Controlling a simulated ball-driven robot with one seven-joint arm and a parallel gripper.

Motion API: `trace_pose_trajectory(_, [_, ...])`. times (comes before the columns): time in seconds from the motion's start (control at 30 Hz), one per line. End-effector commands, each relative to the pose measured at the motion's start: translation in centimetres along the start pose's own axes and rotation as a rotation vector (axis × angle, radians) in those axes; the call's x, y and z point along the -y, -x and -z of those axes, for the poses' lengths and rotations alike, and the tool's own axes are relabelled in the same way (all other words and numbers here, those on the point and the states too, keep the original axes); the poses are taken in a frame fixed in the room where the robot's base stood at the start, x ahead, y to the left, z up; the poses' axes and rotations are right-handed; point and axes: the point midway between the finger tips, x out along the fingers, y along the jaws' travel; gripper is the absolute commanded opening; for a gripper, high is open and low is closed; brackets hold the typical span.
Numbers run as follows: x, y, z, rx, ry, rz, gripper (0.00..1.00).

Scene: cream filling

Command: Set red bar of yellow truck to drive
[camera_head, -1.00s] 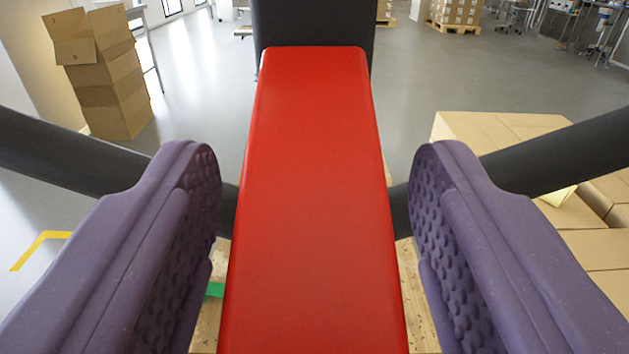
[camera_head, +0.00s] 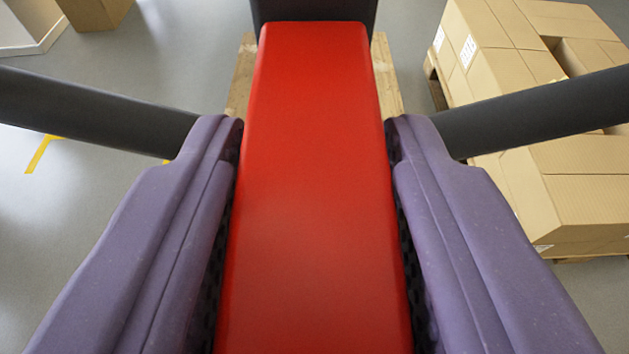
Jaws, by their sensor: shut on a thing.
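The red bar (camera_head: 313,190) runs up the middle of the view, from the bottom edge to a dark block (camera_head: 314,10) at the top. My gripper (camera_head: 315,150) has its purple, padded fingers on the left and right sides of the bar. The fingers are shut on the bar. Dark grey tubes extend to the left (camera_head: 85,108) and right (camera_head: 540,110) behind the fingertips. No yellow part of a truck shows in this view.
Cardboard boxes (camera_head: 565,185) are stacked on pallets at the right. A wooden pallet (camera_head: 388,75) shows behind the bar. Another cardboard box (camera_head: 95,12) stands at the top left. Grey floor (camera_head: 150,65) with yellow tape (camera_head: 42,155) is open at the left.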

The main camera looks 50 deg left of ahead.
Motion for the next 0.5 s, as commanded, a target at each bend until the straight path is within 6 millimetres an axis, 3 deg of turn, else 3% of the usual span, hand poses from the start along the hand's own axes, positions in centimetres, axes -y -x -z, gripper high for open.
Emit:
trace_pose_trajectory(0.33, [-0.03,-0.02,0.01,0.011,0.0,-0.001,0.0])
trace_pose_trajectory(0.37, [-0.03,-0.02,0.01,0.011,0.0,-0.001,0.41])
trace_pose_trajectory(0.43, [-0.04,-0.02,0.01,0.011,0.0,-0.001,0.57])
trace_pose_trajectory(0.5, [-0.04,-0.01,0.02,0.011,0.0,-0.001,0.6])
